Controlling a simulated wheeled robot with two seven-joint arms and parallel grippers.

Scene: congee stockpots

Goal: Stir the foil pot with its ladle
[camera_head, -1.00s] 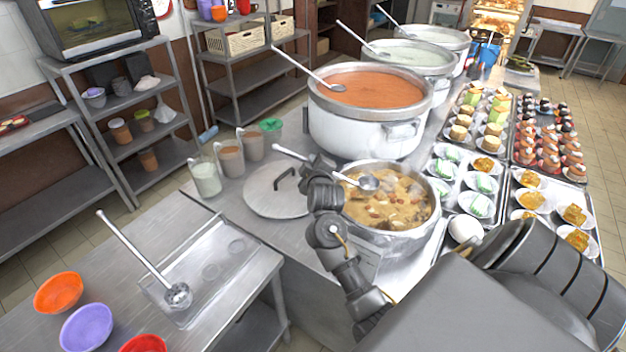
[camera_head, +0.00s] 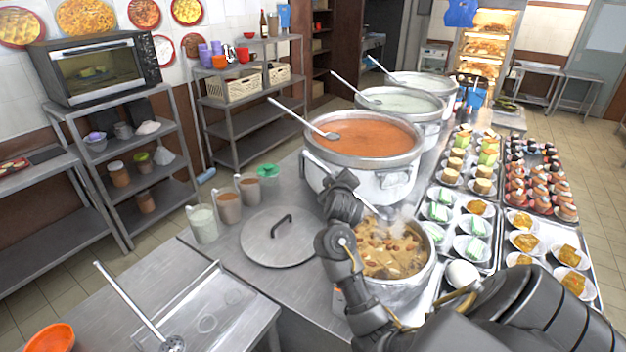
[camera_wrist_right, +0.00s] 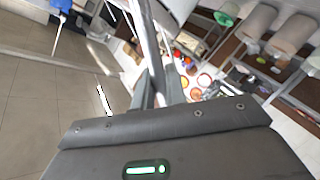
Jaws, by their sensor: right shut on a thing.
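The nearest pot (camera_head: 405,290), silver-sided and full of brown chunky stew (camera_head: 385,250), stands on the steel counter. A steel ladle (camera_head: 312,160) slants across its left rim, its lower end running down to the stew, where steam blurs the bowl. My right gripper (camera_head: 342,196) is above the pot's far left rim, shut on the ladle handle. In the right wrist view, the handle (camera_wrist_right: 148,45) runs up from between the fingers (camera_wrist_right: 153,95). My left gripper is not in view.
A large pot of orange soup (camera_head: 365,140) with its own ladle stands just behind. A round lid (camera_head: 270,250) lies left of the stew pot, near several cups (camera_head: 228,207). Trays of plated food (camera_head: 455,258) stand close on the right.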

